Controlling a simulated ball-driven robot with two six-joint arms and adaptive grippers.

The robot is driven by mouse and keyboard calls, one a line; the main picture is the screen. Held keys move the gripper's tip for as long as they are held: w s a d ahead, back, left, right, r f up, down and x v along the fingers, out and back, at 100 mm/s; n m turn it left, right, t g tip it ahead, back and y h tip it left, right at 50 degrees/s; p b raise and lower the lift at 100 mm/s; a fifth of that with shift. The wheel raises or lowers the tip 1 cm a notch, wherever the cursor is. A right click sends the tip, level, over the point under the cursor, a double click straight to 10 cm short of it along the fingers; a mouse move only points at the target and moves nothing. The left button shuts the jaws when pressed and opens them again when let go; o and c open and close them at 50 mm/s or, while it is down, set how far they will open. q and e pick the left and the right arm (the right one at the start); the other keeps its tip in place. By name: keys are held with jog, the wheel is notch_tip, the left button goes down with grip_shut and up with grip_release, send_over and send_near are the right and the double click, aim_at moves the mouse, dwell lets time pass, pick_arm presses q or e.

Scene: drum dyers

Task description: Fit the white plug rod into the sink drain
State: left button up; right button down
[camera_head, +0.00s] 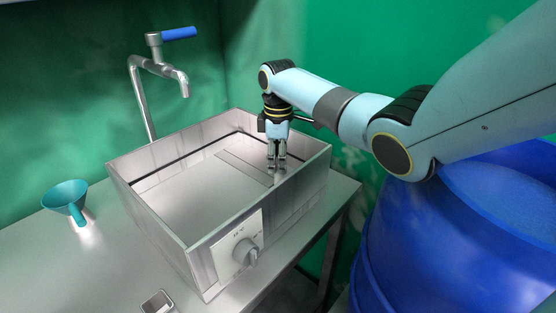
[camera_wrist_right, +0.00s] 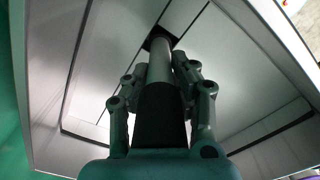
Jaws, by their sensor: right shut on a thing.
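The rod's far end meets a dark square drain opening (camera_wrist_right: 150,42) in the sink floor. I cannot tell how deep the end sits, or whether it is in the hole or just above it. In the head view the fingers mostly hide the rod and drain. My left gripper is not in view.
A tap (camera_head: 150,68) with a blue lever stands behind the sink at left. A teal funnel (camera_head: 66,197) is on the metal table (camera_head: 85,262) to the left. A knob (camera_head: 245,252) is on the sink's front. A large blue drum (camera_head: 455,235) stands at right.

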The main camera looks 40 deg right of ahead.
jog(key=c, duration=1.1)
grip_release()
jog(key=shift+r, duration=0.15)
notch_tip(320, 180, up, 12)
jog(key=shift+f+b, duration=0.1)
jog(key=shift+b, duration=0.7)
